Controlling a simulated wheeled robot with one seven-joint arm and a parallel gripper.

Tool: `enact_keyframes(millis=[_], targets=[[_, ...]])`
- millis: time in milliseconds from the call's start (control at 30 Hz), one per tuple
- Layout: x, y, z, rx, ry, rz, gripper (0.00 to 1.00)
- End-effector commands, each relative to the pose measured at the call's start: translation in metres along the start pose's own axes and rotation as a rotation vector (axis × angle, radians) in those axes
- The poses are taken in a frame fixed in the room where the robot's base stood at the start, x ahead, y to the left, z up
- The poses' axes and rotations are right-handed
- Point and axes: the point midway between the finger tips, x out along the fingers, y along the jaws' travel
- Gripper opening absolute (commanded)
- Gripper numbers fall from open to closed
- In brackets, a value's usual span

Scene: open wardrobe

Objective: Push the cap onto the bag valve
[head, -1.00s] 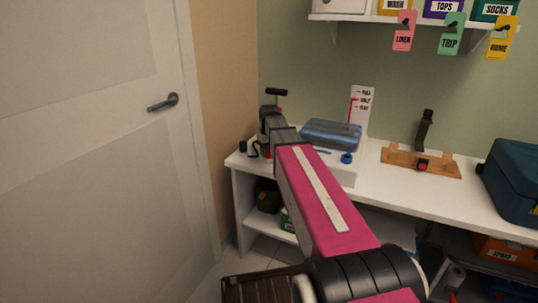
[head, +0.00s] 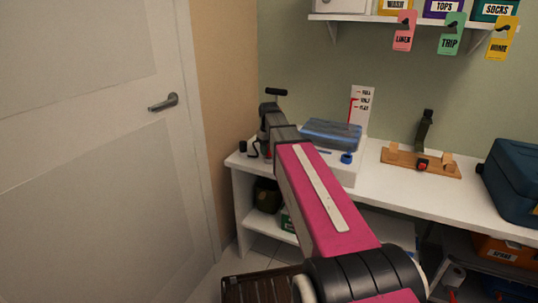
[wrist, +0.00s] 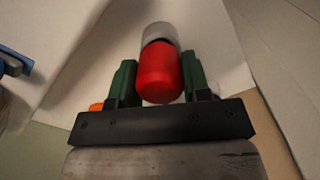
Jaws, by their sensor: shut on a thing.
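The clear blue bag (head: 331,133) lies on a white block on the shelf. A small blue round part (head: 347,158), which looks like its valve, shows at the front right; whether a cap is on it is too small to tell. My gripper (wrist: 160,82) is shut on a red cylinder (wrist: 159,72) with a pale grey end, held between green fingers. In the head view my gripper is mostly hidden by my arm, left of the bag, beside a pump with a black T-handle (head: 276,92). A blue part (wrist: 14,66) shows at the wrist view's left edge.
A card marked with fill levels (head: 362,105) stands behind the bag. A wooden stand (head: 420,164) and a dark blue case (head: 514,182) are on the right. A small black item (head: 243,146) stands at the shelf's left end. Shelf between bag and stand is clear.

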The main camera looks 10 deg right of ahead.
Motion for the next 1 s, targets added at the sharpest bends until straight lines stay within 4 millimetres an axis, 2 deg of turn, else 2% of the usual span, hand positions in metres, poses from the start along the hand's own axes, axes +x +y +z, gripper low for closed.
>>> enact_keyframes(millis=[1000], targets=[[-0.01, -0.001, 0.0, 0.0, 0.0, 0.0, 0.15]])
